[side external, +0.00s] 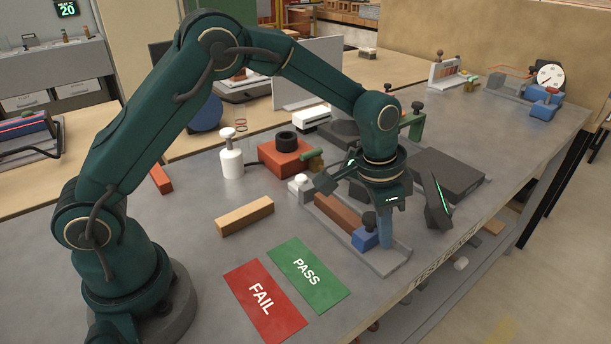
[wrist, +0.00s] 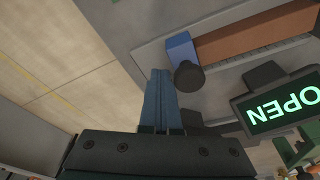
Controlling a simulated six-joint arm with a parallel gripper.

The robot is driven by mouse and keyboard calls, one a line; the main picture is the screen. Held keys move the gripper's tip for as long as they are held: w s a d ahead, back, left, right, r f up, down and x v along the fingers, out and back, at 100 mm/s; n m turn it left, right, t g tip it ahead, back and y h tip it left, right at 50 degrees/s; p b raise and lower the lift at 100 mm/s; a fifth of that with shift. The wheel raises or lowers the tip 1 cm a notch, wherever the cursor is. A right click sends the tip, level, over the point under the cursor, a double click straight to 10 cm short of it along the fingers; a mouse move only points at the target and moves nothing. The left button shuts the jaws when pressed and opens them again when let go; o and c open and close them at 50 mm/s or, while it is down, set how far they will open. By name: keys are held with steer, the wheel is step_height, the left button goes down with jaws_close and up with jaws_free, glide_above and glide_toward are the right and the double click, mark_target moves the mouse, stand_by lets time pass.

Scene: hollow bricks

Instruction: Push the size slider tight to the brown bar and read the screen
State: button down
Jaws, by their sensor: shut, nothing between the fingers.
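The size slider is a blue block (side external: 363,240) with a black knob, on a grey rail at the near end of the brown bar (side external: 338,213). In the wrist view the slider (wrist: 180,50) appears against the end of the bar (wrist: 255,38); a hairline gap cannot be ruled out. My gripper (side external: 385,244) points down with its blue fingers shut and empty. In the wrist view its fingertips (wrist: 160,74) are beside the slider, on the side away from the bar; contact is unclear. The screen (wrist: 282,105) shows OPEN, upside down; the side view shows it (side external: 437,201) edge-on.
A red FAIL card (side external: 263,300) and a green PASS card (side external: 309,275) lie left of the rail. A wooden block (side external: 244,216), a white bottle (side external: 231,160) and a red device (side external: 288,158) stand behind. The table edge is close on the right.

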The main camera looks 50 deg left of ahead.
steer(key=shift+a, duration=0.65)
stand_by(0.7)
steer(key=shift+d, duration=0.15)
steer(key=shift+d, duration=0.85)
steer(key=w+v, duration=0.1)
steer(key=v, duration=0.5)
steer(key=shift+d, duration=0.3)
steer(key=shift+r, duration=0.1)
